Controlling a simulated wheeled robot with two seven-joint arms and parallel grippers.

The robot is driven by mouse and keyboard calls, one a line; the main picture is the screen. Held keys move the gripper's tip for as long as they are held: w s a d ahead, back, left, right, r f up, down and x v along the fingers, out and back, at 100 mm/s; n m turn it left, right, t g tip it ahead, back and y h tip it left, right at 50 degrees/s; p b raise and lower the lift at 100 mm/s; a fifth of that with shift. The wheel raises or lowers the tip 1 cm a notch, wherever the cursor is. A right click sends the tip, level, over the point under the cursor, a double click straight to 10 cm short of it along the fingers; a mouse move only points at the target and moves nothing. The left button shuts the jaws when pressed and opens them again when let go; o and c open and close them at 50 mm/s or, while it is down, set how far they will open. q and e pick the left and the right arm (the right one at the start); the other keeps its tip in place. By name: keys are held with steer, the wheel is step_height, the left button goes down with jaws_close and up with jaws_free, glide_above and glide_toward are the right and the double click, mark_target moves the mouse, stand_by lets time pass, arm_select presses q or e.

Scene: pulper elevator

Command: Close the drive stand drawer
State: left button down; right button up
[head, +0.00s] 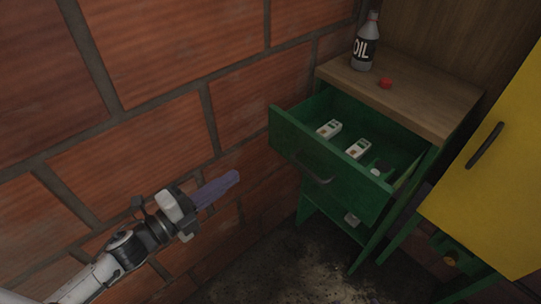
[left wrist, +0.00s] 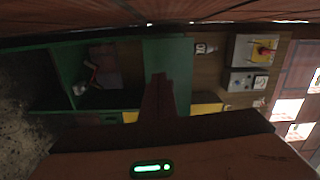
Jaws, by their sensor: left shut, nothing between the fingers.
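The green drive stand has a wooden top (head: 410,90). Its upper drawer (head: 300,150) is pulled well out, with a dark bar handle (head: 312,173) on its front. Small white boxes (head: 358,148) and a few dark and pale items lie inside it. My left gripper (head: 235,177), with purplish fingers, is shut and empty. In the head view it is left of the drawer front, apart from it, in front of the brick wall. In the left wrist view its fingers (left wrist: 160,95) point toward the green drawer front (left wrist: 167,60). My right gripper is in neither view.
An oil bottle (head: 366,42) and a red cap (head: 385,83) stand on the wooden top. A yellow cabinet door (head: 490,170) with a dark handle is at the right. The brick wall (head: 150,130) runs close along the left. A lower green shelf (head: 335,215) is beneath the drawer.

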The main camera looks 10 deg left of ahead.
arm_select(q)
steer(key=m+h, duration=0.1)
steer(key=m, duration=0.1)
glide_toward(284, 142)
steer(key=x, duration=0.6)
steer(key=shift+w+d+p, duration=0.1)
steer(key=shift+w+p, duration=0.15)
steer(key=shift+p, duration=0.15)
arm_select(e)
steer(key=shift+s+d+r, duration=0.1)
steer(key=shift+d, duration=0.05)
